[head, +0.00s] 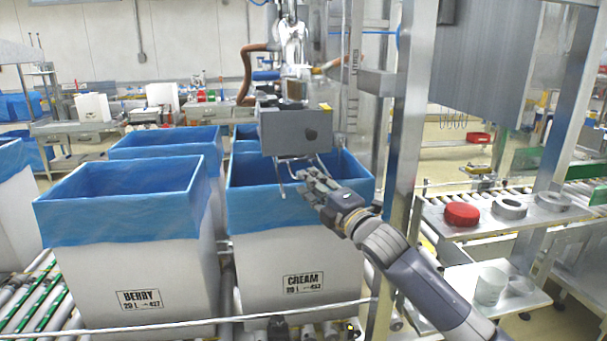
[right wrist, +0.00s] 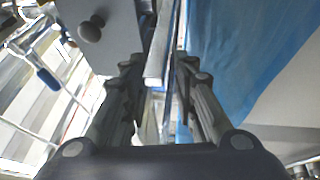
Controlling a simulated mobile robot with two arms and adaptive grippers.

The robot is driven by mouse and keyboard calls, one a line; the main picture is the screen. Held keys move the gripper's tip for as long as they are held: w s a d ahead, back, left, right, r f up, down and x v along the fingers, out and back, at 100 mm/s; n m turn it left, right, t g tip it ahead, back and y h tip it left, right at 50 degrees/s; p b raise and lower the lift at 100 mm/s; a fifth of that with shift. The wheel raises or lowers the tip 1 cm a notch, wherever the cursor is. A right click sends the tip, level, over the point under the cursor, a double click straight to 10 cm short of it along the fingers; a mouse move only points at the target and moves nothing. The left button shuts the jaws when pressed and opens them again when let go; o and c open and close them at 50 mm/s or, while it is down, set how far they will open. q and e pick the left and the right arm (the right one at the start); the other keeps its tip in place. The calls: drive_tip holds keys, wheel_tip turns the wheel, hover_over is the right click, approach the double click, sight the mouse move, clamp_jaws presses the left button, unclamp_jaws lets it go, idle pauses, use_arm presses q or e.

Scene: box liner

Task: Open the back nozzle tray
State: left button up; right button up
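A grey nozzle housing (head: 296,131) with a dark round knob hangs above the blue-lined CREAM box (head: 300,262). A thin metal bracket or tray handle (head: 282,178) hangs below the housing. My right gripper (head: 308,178) is at this metalwork, just above the box opening. In the right wrist view my right gripper (right wrist: 158,80) has its fingers apart, with a narrow metal bar (right wrist: 160,50) running between them. I see gaps beside the bar; contact is not clear. The knob (right wrist: 92,28) is at upper left there. My left gripper is not in view.
The BERRY box (head: 125,260), also blue-lined, stands left on the roller conveyor. A metal post (head: 405,130) rises close to my right forearm. A shelf (head: 470,231) with a red lid (head: 461,214) and metal rings is at right. Blue liner (right wrist: 235,60) fills the wrist view's right.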

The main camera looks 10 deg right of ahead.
drive_tip(key=shift+p+x, duration=0.3)
drive_tip(key=shift+x, duration=1.45)
clamp_jaws()
